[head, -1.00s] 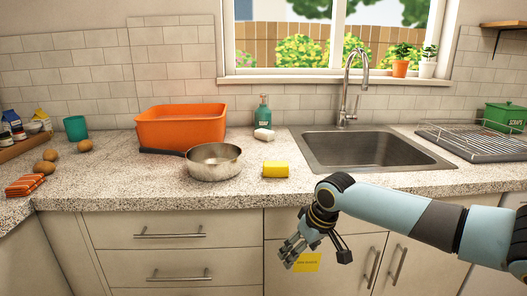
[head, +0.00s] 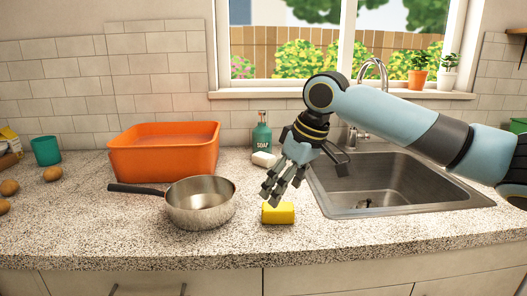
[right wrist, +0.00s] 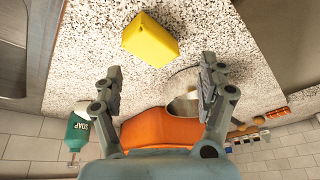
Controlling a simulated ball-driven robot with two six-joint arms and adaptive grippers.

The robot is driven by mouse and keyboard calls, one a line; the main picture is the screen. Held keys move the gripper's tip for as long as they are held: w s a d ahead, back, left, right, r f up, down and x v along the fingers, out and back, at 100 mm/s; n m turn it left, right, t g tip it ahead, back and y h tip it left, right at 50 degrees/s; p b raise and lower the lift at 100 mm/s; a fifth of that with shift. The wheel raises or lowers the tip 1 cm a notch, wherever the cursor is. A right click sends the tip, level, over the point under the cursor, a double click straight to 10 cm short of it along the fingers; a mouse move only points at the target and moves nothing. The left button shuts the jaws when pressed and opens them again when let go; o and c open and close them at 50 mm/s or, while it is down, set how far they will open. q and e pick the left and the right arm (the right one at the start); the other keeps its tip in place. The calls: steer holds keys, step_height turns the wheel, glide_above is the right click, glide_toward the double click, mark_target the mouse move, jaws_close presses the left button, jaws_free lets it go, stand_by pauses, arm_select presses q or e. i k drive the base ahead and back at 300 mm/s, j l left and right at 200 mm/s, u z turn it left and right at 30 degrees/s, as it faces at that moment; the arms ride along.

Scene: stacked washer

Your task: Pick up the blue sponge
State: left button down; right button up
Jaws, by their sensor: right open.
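No blue sponge shows. A yellow sponge-like block (head: 278,213) lies on the speckled counter between the pan and the sink. My right gripper (head: 273,197) points down, just above and behind the block in the head view. In the right wrist view the same yellow block (right wrist: 150,38) lies just beyond the fingertips, roughly between their lines. My right gripper (right wrist: 161,67) is open there, with nothing between its fingers. My left gripper is not in view.
A steel pan (head: 200,203) stands left of the block. An orange tub (head: 165,150), a green soap bottle (head: 262,132) and a white bar (head: 263,159) stand behind. The sink (head: 400,185) is at right. The counter front is clear.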

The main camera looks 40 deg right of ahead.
mark_target(265, 160)
steer(key=i+l, duration=0.35)
steer(key=l, duration=0.15)
steer(key=i+l, duration=0.3)
steer(key=l, duration=0.15)
